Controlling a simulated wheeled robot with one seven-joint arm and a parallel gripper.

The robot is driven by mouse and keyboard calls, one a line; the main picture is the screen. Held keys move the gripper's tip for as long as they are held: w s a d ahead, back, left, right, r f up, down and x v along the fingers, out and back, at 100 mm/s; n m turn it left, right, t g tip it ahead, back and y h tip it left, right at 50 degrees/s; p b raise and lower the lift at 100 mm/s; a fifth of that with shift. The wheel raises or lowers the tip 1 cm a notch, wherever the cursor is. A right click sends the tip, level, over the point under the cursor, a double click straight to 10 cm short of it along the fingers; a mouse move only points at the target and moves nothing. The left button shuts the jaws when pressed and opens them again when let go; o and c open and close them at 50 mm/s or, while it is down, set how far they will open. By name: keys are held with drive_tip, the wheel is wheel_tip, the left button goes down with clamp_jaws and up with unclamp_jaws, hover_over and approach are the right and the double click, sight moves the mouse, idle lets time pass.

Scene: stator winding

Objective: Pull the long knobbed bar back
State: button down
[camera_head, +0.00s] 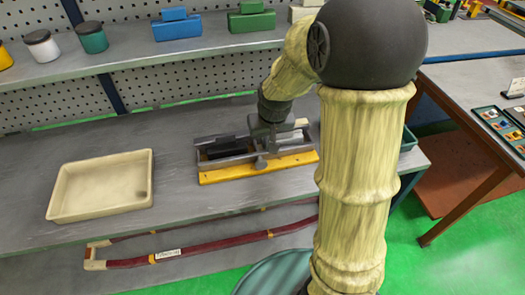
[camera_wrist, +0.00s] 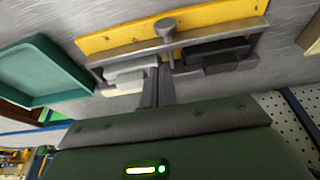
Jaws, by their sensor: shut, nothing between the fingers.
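The long knobbed bar (camera_wrist: 212,35) is a grey metal strip along the yellow base of the fixture. Its round knob (camera_wrist: 165,26) stands up near the middle in the wrist view. In the head view the fixture's yellow base (camera_head: 225,175) lies on the grey bench, and the knob (camera_head: 260,162) shows at its front. My gripper (camera_wrist: 158,72) is shut and empty. Its fingers reach over the fixture between a light grey block (camera_wrist: 130,75) and a dark block (camera_wrist: 213,56), on the other side of the bar from the yellow base. I cannot tell whether the fingertips touch the bar.
A beige tray (camera_head: 65,205) lies left of the fixture. A teal bin (camera_wrist: 30,80) stands on the other side, partly behind my arm in the head view. A shelf (camera_head: 130,57) with jars and blocks runs above.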

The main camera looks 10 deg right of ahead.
sight(260, 160)
drive_tip(key=w, duration=0.1)
drive_tip(key=w+f, duration=0.1)
drive_tip(key=w, duration=0.1)
drive_tip(key=shift+w, duration=0.1)
drive_tip(key=shift+f, duration=0.15)
drive_tip(key=x, duration=1)
drive_tip(key=shift+w, duration=0.1)
